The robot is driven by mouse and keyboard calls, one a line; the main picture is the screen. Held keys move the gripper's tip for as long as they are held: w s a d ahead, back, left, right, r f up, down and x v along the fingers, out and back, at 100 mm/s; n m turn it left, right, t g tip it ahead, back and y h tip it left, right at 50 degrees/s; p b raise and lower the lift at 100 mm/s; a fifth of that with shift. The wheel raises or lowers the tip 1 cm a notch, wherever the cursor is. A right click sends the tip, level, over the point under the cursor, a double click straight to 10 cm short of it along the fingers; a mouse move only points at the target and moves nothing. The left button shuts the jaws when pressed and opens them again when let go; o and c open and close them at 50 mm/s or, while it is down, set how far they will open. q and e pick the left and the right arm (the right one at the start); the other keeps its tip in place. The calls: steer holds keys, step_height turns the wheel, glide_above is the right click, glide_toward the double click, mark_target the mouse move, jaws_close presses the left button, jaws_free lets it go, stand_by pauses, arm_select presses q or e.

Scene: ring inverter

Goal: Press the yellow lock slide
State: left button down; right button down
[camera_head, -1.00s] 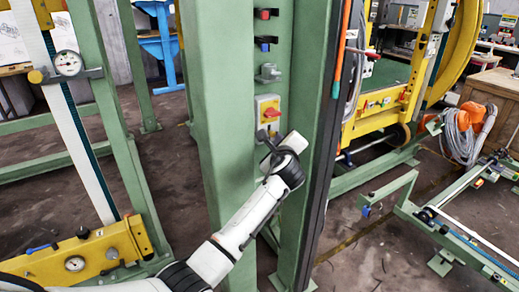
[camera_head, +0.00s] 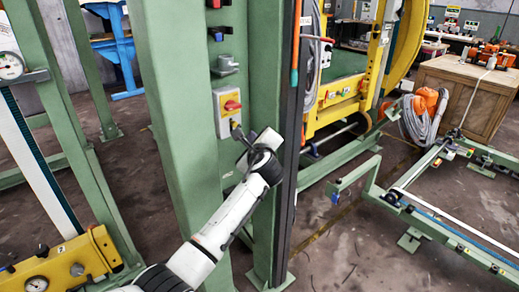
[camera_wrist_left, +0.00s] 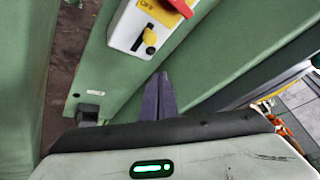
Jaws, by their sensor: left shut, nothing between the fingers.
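The yellow lock slide (camera_wrist_left: 150,32) is a small yellow knob by a black slot on the white face of a switch box (camera_wrist_left: 132,30). It lies just below the red handle (camera_wrist_left: 182,7) in the left wrist view. In the head view the switch box (camera_head: 222,122) sits on the green column, and the slide is too small or covered to make out. My left gripper (camera_wrist_left: 161,76) is shut and empty, its fingertips just below the box in the wrist view. I cannot tell whether they touch it. My right gripper is not in view.
A grey fitting (camera_head: 224,65) and a blue-black button block (camera_head: 215,34) are above the box on the green column (camera_head: 178,110). A dark upright edge with an orange strip (camera_head: 296,50) stands to the right. A wooden crate (camera_head: 470,95) is farther off.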

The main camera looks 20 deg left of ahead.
arm_select(q)
steer(key=v, duration=0.9)
steer(key=shift+a+r, duration=0.2)
steer(key=s+d+f+n+g+h, duration=0.1)
steer(key=s+d+f+n+h, duration=0.1)
steer(key=s+f, duration=0.45)
steer(key=s+d+f+n+g+h, duration=0.1)
steer(key=s+d+f+n+h, duration=0.15)
steer(key=f, duration=0.75)
steer(key=s+d+f+n+h, duration=0.2)
steer(key=s+f, duration=0.4)
steer(key=f, duration=0.2)
steer(key=s+d+f+n+g+h, duration=0.1)
steer(key=s+f+n, duration=0.3)
steer(key=s, duration=0.7)
steer(key=s+d+f+n+g+h, duration=0.1)
steer(key=s+d+f+n+h, duration=0.2)
steer(key=s, duration=0.8)
step_height(320, 180, down, 3)
steer(key=n, duration=0.4)
steer(key=shift+s+r, duration=0.15)
steer(key=shift+s, duration=0.15)
steer(key=shift+d+n, duration=0.1)
steer(key=shift+n, duration=0.15)
